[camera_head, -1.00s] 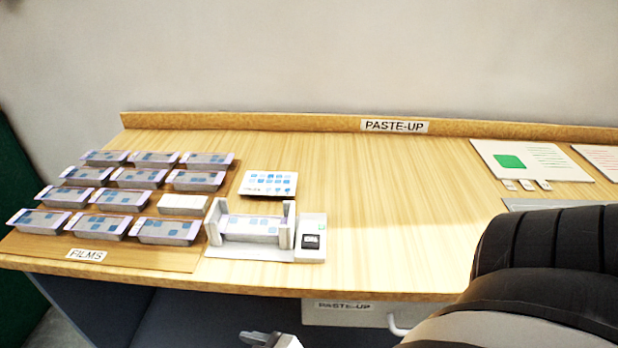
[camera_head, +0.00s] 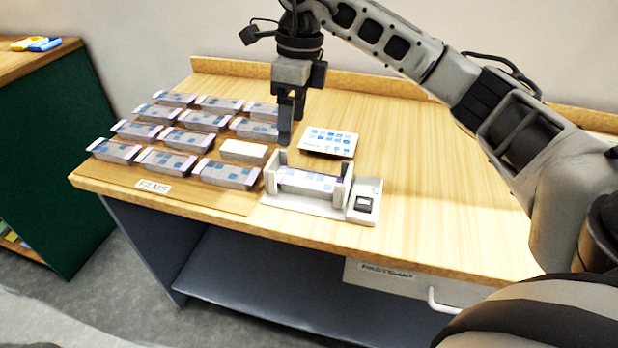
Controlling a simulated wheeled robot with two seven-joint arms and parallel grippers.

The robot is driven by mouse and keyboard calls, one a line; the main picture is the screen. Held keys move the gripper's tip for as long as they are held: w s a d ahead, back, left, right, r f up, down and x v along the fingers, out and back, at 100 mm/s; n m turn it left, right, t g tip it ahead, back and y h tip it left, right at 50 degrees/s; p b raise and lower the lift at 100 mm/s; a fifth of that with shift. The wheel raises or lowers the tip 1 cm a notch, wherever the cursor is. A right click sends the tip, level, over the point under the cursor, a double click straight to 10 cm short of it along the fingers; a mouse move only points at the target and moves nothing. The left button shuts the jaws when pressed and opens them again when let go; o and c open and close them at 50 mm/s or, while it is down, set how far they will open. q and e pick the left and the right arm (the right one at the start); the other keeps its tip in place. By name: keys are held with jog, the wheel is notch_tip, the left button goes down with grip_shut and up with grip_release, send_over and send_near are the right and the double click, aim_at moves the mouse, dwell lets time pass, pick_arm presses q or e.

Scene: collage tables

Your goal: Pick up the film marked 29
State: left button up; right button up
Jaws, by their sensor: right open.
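Several films in clear trays stand in rows on the films board (camera_head: 215,200) at the left of the table, such as a front-row film (camera_head: 165,161). A film (camera_head: 308,183) also lies in the white holder (camera_head: 280,205) right of the board. No number 29 can be read on any of them. My right gripper (camera_head: 288,138) points down above the back of the white holder, near the right edge of the board. It is open and holds nothing that I can see. My left gripper does not show.
A card with blue pictures (camera_head: 328,141) lies behind the holder. A small device with a black window (camera_head: 364,203) adjoins the holder. The wooden table (camera_head: 430,215) is clear to the right. A green cabinet (camera_head: 70,140) stands at the left.

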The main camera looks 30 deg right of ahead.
jog(key=d+r+h, duration=0.2)
jog(key=d, duration=0.2)
send_over(309, 179)
jog(key=shift+m, duration=0.4)
notch_tip(309, 179, down, 10)
jog(key=shift+s+d+r, duration=0.1)
jog(key=shift+d+r, duration=0.05)
jog(key=shift+r, duration=0.1)
jog(key=shift+f+p, duration=0.55)
jog(key=shift+f, duration=2.5)
jog(key=shift+c, duration=0.3)
jog(key=c, duration=1.1)
